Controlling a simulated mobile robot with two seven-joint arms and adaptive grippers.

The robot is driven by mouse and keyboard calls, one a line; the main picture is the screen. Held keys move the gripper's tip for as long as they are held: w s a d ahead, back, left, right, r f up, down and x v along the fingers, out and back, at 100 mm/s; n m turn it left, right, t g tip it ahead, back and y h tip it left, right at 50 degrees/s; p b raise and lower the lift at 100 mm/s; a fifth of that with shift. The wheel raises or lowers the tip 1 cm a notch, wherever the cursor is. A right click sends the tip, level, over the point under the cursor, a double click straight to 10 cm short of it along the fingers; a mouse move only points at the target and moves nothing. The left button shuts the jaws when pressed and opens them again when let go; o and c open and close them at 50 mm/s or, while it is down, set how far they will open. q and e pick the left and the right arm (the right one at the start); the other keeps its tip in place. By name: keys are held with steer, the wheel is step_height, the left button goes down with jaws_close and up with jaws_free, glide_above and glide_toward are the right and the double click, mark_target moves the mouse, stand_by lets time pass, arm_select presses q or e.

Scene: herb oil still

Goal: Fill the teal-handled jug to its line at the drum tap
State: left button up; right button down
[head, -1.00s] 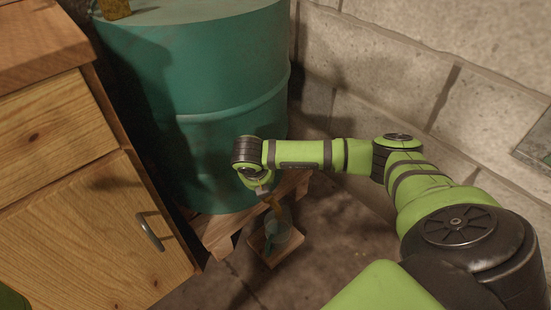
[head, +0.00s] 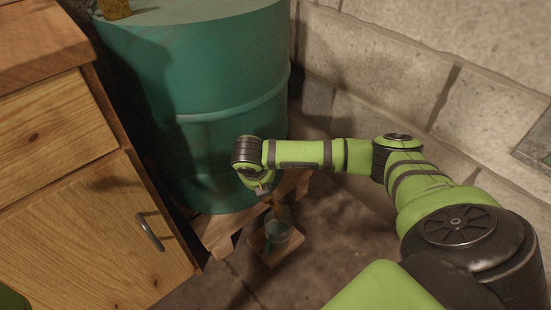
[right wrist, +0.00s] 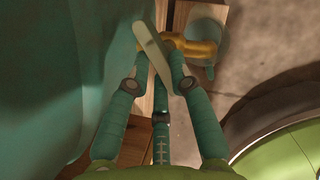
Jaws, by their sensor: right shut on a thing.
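The teal drum (head: 225,130) stands in the corner, with a brass tap (right wrist: 190,47) low on its side. My right gripper (right wrist: 158,72) is shut on the tap's pale lever (right wrist: 151,45). In the head view this gripper (head: 263,189) is small and partly hidden by its own wrist. The clear jug (head: 279,236) stands on a small wooden stand (head: 262,258) below the tap. It also shows beside the tap in the right wrist view (right wrist: 205,28), with teal at its handle. Its line and liquid level are too small to tell. My left gripper is out of view.
The drum rests on a low wooden support (head: 218,236). A wooden cabinet (head: 90,190) with a metal handle stands close on the left. A block wall (head: 430,60) closes the back and right. The floor (head: 325,255) right of the jug is clear.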

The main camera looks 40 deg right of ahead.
stand_by(0.5)
steer(key=shift+w+m+g, duration=0.1)
steer(key=shift+m+g, duration=0.3)
steer(key=shift+m, duration=0.6)
stand_by(3.8)
steer(key=shift+w+a+m+g+h, duration=0.1)
steer(key=shift+w+m+g+h, duration=0.15)
steer(key=shift+m, duration=0.7)
steer(key=shift+m+g+h, duration=0.15)
steer(key=shift+m+g, duration=0.2)
steer(key=shift+m, duration=0.6)
steer(key=shift+w+m+g, duration=0.15)
steer(key=shift+m+g, duration=0.15)
steer(key=shift+m, duration=0.5)
steer(key=c, duration=1)
jaws_free()
